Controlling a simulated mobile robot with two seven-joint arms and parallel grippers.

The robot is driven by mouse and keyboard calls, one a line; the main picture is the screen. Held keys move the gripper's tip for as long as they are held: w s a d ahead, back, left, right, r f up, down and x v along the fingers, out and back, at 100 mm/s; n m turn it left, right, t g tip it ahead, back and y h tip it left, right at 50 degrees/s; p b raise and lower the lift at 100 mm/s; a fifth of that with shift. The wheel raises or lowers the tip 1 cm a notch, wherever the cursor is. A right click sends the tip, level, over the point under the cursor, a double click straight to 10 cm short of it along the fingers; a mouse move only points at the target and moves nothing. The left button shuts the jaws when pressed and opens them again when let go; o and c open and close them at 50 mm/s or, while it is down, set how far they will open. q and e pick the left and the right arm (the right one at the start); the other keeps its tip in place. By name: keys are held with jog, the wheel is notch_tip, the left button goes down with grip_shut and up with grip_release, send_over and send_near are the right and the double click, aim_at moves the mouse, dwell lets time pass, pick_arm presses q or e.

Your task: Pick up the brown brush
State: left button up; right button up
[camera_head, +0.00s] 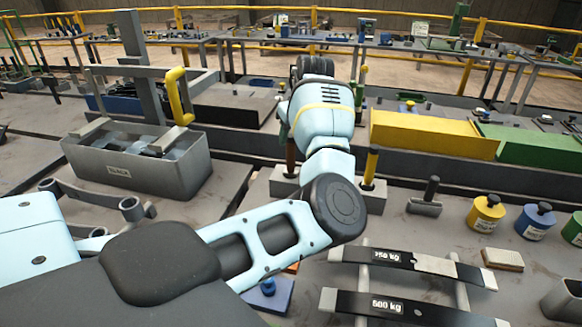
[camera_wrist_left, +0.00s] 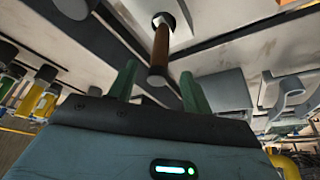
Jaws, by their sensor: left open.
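The brown brush shows as an upright brown handle (camera_head: 291,156) in a pale grey holder block (camera_head: 283,183), partly hidden by my left arm in the head view. In the left wrist view the brown handle (camera_wrist_left: 160,50) rises from a round dark socket, and its free end lies between the green fingertips. My left gripper (camera_wrist_left: 158,76) is open, with a finger on each side of the handle and visible gaps. In the head view my left wrist covers the fingers. My right gripper is not in view.
A yellow-and-black handle (camera_head: 371,164) stands in a block just right. A grey bin (camera_head: 140,172) is at left, yellow (camera_head: 435,134) and green (camera_head: 530,147) trays at right. Jars (camera_head: 486,213), a small block brush (camera_head: 503,259) and labelled bars (camera_head: 385,257) lie nearer.

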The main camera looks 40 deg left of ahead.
aim_at(292, 143)
pick_arm(q)
jog(key=shift+x, duration=2.85)
jog(key=shift+c, duration=0.4)
grip_shut()
